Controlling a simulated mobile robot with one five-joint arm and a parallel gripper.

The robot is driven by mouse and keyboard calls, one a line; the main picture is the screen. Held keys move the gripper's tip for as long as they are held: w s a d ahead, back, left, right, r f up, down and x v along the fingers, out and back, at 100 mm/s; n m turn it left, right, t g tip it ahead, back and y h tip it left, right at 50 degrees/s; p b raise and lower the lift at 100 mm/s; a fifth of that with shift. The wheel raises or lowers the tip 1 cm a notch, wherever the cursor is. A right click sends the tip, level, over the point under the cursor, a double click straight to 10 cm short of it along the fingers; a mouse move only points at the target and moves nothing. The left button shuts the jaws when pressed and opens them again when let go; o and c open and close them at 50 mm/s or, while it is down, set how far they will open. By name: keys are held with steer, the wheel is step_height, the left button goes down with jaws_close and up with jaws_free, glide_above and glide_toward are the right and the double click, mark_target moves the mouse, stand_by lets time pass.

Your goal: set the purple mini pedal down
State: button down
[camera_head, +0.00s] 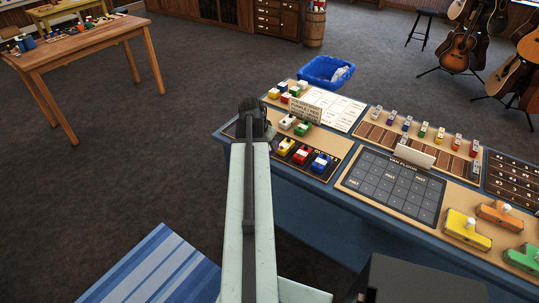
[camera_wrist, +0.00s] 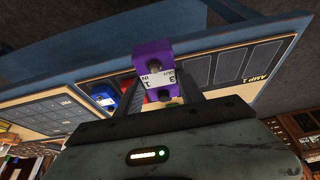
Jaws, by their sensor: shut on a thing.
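The purple mini pedal (camera_wrist: 152,56) shows in the wrist view, with a white label on the side facing the camera. My gripper (camera_wrist: 156,84) is shut on it, with one finger on each side. In the wrist view the pedal appears in front of the table's panels, one marked AMP 1 (camera_wrist: 245,72). I cannot tell how high it is above the table.
Yellow, red (camera_head: 301,155) and blue (camera_head: 321,162) mini pedals sit on a dark strip right of my gripper. White-topped pedals and a text card (camera_head: 305,110) stand behind. A dark grid panel (camera_head: 392,187) is bare. Several mini pedals line a rack (camera_head: 423,130). Larger pedals (camera_head: 466,230) stand at right.

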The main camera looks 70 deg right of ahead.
steer(key=f, duration=0.1)
steer(key=f+b, duration=0.1)
steer(key=f, duration=0.2)
steer(key=shift+w+a, duration=0.1)
steer(key=shift+w, duration=0.2)
steer(key=shift+r, duration=0.15)
steer(key=w+d, duration=0.1)
steer(key=d, duration=0.4)
steer(key=w+d+f+b, duration=0.1)
steer(key=w+d, duration=0.1)
steer(key=d, duration=0.3)
steer(key=w+d, duration=0.1)
steer(key=d, duration=0.4)
steer(key=shift+w+f, duration=0.15)
steer(key=shift+w, duration=0.1)
step_height(320, 180, down, 4)
steer(key=b, duration=0.4)
steer(key=shift+d, duration=0.15)
steer(key=shift+r, duration=0.25)
steer(key=shift+f, duration=0.2)
steer(key=c, duration=0.7)
jaws_free()
